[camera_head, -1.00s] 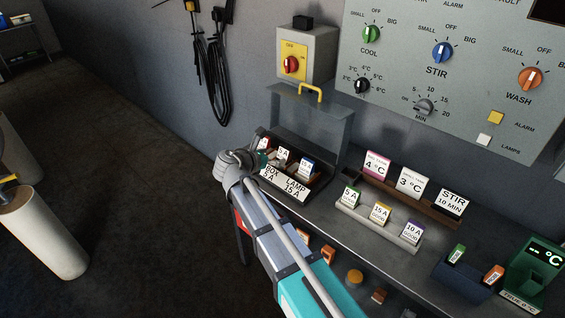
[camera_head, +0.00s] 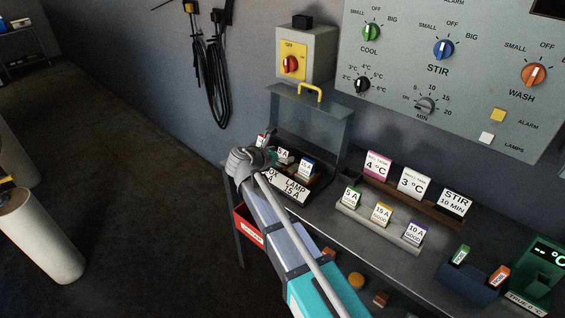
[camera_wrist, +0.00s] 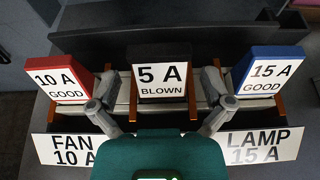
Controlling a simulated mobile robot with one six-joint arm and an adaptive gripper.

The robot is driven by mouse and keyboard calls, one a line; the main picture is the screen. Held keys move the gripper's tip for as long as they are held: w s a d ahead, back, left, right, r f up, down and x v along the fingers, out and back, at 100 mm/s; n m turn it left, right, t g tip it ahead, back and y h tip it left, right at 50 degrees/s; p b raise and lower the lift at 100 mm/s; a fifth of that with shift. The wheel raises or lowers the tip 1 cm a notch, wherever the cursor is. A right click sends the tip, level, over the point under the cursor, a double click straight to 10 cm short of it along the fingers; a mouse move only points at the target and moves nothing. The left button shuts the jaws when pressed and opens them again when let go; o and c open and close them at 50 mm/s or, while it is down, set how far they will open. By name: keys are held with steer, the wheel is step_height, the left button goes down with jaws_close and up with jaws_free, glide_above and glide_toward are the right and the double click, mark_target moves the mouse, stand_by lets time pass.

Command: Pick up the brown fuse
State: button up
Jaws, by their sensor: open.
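The brown fuse, labelled 5 A BLOWN (camera_wrist: 160,76), stands upright in the middle slot of the fuse box in the wrist view. In the head view its white face (camera_head: 283,155) shows just right of my gripper (camera_head: 267,157). In the wrist view my gripper (camera_wrist: 160,102) is open, with one finger on each side of the brown fuse and gaps between. A red fuse marked 10 A GOOD (camera_wrist: 62,80) stands to its left, and a blue fuse marked 15 A GOOD (camera_wrist: 264,74) to its right. The middle slot's front label is hidden by my green gripper body.
The fingers are close to the red and blue fuses. The box's clear lid (camera_head: 312,118) stands raised behind. A rack of spare fuses (camera_head: 376,226) and a holder with setting cards (camera_head: 425,203) stand to the right. A red bin (camera_head: 250,235) is below the bench.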

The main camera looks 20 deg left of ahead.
steer(key=shift+w+d+f, duration=0.15)
steer(key=shift+w+d, duration=0.05)
steer(key=shift+w, duration=0.2)
steer(key=c, duration=1.2)
steer(key=shift+o, duration=0.2)
steer(key=shift+r, duration=0.2)
step_height(320, 180, up, 2)
steer(key=shift+r+p, duration=0.1)
steer(key=shift+p, duration=1.1)
steer(key=s+d+r+p, duration=0.1)
steer(key=s+r+p, duration=0.9)
steer(key=s, duration=0.4)
steer(key=shift+d+r, duration=0.25)
steer(key=shift+d, duration=0.1)
